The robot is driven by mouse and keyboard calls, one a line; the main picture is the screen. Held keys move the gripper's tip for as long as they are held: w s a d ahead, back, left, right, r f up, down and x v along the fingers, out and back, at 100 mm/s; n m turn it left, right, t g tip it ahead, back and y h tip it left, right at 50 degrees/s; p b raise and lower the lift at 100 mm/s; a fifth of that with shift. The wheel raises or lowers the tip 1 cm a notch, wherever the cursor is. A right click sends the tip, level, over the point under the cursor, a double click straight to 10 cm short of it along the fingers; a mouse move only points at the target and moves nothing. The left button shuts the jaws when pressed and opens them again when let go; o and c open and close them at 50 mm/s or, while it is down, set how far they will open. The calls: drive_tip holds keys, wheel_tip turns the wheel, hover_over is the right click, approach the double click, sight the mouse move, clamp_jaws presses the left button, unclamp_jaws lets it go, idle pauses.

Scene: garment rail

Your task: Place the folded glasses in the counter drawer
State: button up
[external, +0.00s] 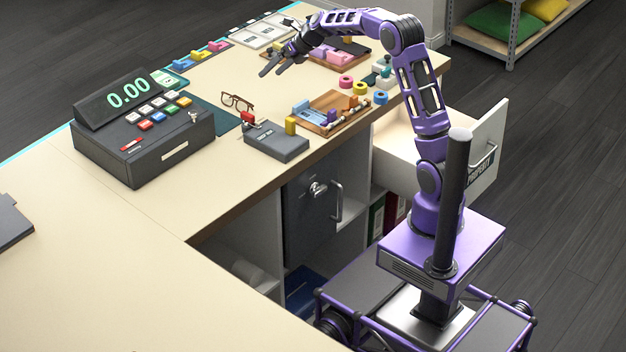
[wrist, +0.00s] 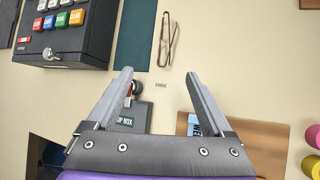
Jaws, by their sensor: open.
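The folded glasses (external: 237,102) have brown frames and lie on the counter beside the dark green mat, right of the cash register. In the wrist view the glasses (wrist: 168,40) are at the top, ahead of my fingertips. My gripper (external: 272,68) is open and empty above the counter, behind and right of the glasses in the external view. Its two fingers also show in the wrist view (wrist: 160,78), apart with nothing between them. The counter drawer (external: 402,139) is pulled open at the counter's right end, beside my arm; part of its inside shows.
A cash register (external: 145,140) stands left of the glasses. A dark grey box (external: 275,142) and a wooden tray (external: 335,125) with small items lie on the near side. Tape rolls (external: 360,89) stand near the drawer.

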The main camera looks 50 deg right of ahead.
wheel_tip(320, 180, up, 4)
drive_tip(key=s+d+g+p, duration=0.1)
drive_tip(key=d+g+p, duration=0.1)
approach(253, 104)
drive_tip(key=f, duration=0.1)
drive_tip(key=shift+g, duration=0.3)
drive_tip(key=shift+w+a+r+b+x, duration=0.1)
drive_tip(key=shift+b+x, duration=0.05)
drive_tip(key=shift+x, duration=1.05)
drive_tip(key=shift+w+a+r+b+x, duration=0.1)
drive_tip(key=shift+x, duration=1.1)
drive_tip(key=shift+w+a+r+b+x, duration=0.1)
drive_tip(key=shift+w+b+x, duration=0.05)
drive_tip(key=shift+x, duration=1.05)
clamp_jaws()
